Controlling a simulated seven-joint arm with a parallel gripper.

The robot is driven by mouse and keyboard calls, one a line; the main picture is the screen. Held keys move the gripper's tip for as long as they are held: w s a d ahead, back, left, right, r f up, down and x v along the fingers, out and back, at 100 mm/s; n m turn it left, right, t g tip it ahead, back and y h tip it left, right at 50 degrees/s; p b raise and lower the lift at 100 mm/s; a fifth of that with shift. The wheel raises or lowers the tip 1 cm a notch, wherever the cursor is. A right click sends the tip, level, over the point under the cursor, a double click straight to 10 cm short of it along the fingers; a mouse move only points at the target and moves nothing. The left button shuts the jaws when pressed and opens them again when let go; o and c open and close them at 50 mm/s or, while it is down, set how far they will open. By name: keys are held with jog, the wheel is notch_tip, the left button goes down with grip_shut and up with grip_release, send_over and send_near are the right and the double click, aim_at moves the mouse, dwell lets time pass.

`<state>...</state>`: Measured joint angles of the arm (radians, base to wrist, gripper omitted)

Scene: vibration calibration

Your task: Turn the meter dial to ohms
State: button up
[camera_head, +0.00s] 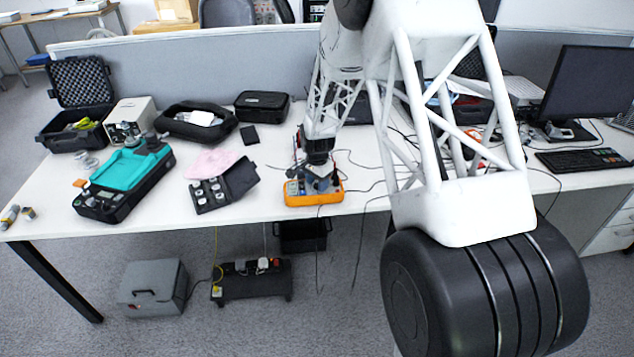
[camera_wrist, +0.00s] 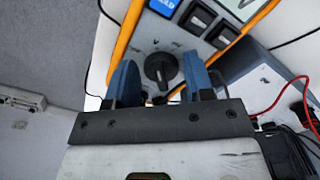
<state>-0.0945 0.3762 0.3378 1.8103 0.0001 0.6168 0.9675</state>
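The meter is an orange-edged multimeter (camera_head: 330,198) lying on the white table in the head view. Its orange rim (camera_wrist: 128,28) also shows in the wrist view. The dial (camera_wrist: 160,70) is a round black knob with a raised grip, on the meter's pale face. Its marks are too small to read. My gripper (camera_wrist: 159,75) is open, with one blue finger to the left of the dial and one to the right. Gaps show between the fingers and the knob. In the head view my gripper (camera_head: 319,181) is over the meter and hides much of its face.
A teal-and-black instrument (camera_head: 125,178) and an open black case (camera_head: 240,178) are on the table to the left. Cables (camera_head: 365,190) run around the meter and over the front edge. A red lead (camera_wrist: 285,90) shows in the wrist view. A monitor (camera_head: 590,83) stands at right.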

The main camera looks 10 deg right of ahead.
aim_at(317, 182)
jog(key=shift+o, duration=0.7)
jog(key=shift+r, duration=3.9)
jog(key=shift+o, duration=0.3)
jog(key=n, duration=0.4)
jog(key=shift+d, duration=0.1)
jog(key=n, duration=0.5)
jog(key=shift+w+r, duration=0.1)
jog(key=shift+w, duration=0.05)
jog(key=n, duration=0.4)
jog(key=shift+d, duration=0.15)
jog(key=n, duration=0.5)
jog(key=shift+w+r, duration=0.1)
